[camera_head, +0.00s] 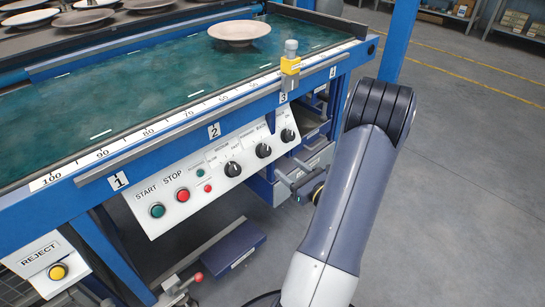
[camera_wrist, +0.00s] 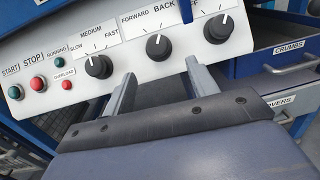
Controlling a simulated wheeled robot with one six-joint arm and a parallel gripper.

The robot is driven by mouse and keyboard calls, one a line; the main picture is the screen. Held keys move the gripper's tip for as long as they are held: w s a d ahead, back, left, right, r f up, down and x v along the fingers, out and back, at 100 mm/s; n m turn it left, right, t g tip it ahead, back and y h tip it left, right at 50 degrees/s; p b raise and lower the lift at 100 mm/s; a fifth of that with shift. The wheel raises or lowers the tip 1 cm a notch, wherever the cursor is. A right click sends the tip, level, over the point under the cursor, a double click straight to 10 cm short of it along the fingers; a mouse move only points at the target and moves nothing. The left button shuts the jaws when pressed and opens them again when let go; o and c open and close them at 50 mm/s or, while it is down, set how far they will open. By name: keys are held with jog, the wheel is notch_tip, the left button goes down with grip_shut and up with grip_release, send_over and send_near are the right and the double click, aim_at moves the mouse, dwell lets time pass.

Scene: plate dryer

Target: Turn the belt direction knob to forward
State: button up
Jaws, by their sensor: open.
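The belt direction knob (camera_wrist: 159,46) is the black middle knob on the white control panel, below the labels FORWARD at its left and BACK at its right. In the head view the same knob (camera_head: 263,150) shows between two like knobs.
The speed knob (camera_wrist: 98,66) is at the left and another knob (camera_wrist: 219,28) at the right. Green start (camera_head: 157,211) and red stop (camera_head: 183,195) buttons are farther left. A drawer marked CRUMBS (camera_wrist: 286,52) is at the right. The green belt (camera_head: 130,85) carries a plate (camera_head: 239,31).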

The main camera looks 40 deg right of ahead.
aim_at(268, 153)
jog(key=w, duration=0.3)
jog(key=w+b, duration=0.1)
jog(key=w, duration=0.4)
jog(key=shift+w+a, duration=0.25)
jog(key=shift+w, duration=0.05)
jog(key=shift+c, duration=0.3)
jog(key=c, duration=0.9)
